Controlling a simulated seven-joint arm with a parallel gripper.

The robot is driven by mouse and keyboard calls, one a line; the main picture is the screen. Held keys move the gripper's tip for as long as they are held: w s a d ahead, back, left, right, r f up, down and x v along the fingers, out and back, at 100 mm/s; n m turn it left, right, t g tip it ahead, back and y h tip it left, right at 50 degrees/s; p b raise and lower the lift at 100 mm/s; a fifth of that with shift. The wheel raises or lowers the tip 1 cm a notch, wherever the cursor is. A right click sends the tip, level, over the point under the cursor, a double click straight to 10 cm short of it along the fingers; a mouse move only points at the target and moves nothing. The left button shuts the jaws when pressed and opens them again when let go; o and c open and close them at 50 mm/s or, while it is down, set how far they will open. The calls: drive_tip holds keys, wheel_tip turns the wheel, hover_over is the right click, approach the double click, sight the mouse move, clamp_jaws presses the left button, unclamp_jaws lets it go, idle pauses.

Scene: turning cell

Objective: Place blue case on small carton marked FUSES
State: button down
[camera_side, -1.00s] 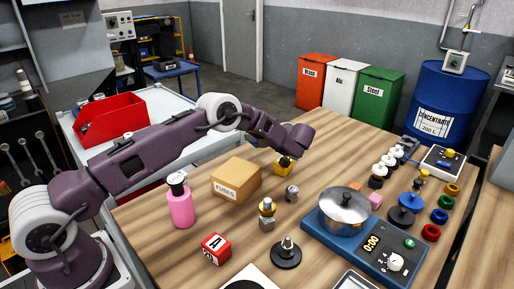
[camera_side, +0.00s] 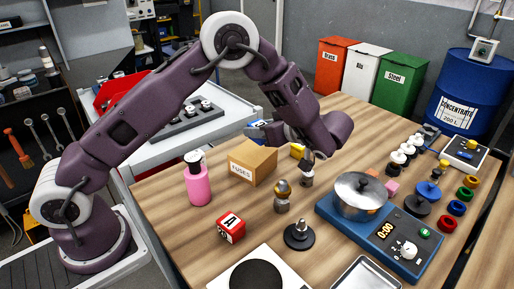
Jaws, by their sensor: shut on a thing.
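The small carton marked FUSES (camera_side: 252,164) is a brown box standing upright on the wooden bench, left of centre, with its label facing the camera. The carton's top looks bare.
A pink bottle (camera_side: 198,184) stands left of the carton, and a red block (camera_side: 231,228) lies in front. A pot (camera_side: 360,196) sits on a blue hotplate (camera_side: 390,238).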

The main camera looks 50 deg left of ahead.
sight(260, 157)
wheel_tip(260, 157, down, 6)
drive_tip(key=shift+r, duration=0.25)
drive_tip(key=shift+f, duration=0.15)
drive_tip(key=c, duration=0.8)
unclamp_jaws()
drive_tip(key=shift+c, duration=0.2)
